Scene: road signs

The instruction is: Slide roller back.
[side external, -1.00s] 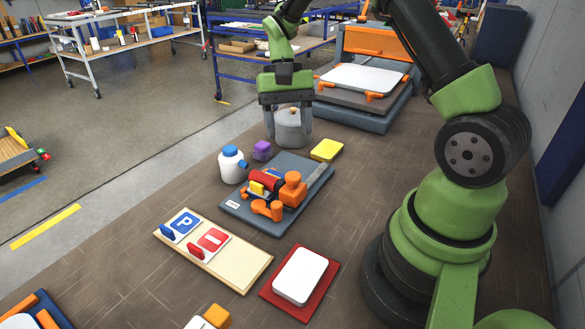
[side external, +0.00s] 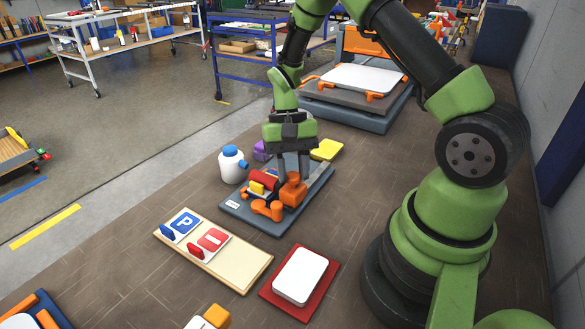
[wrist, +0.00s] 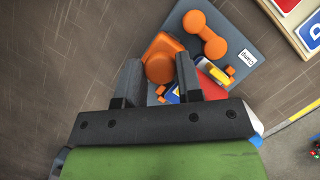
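The roller press is a dark grey base plate (side external: 240,214) on the table, with a red roller (side external: 264,180) and an orange carriage post (side external: 293,193) on it. An orange crank handle (side external: 268,209) sits at its near side; it also shows in the wrist view (wrist: 205,34). My gripper (side external: 294,178) is low over the press, pointing down. In the wrist view my gripper (wrist: 160,74) is open, with one finger on each side of the orange post (wrist: 160,55). The fingers are close to the post; contact cannot be told. The red roller is partly hidden by my right finger.
A white bottle with a blue cap (side external: 231,165) stands left of the press. A purple block (side external: 260,151) and a yellow pad (side external: 327,149) are behind it. A wooden board with signs (side external: 235,262) and a red mat with a white plate (side external: 300,276) lie in front.

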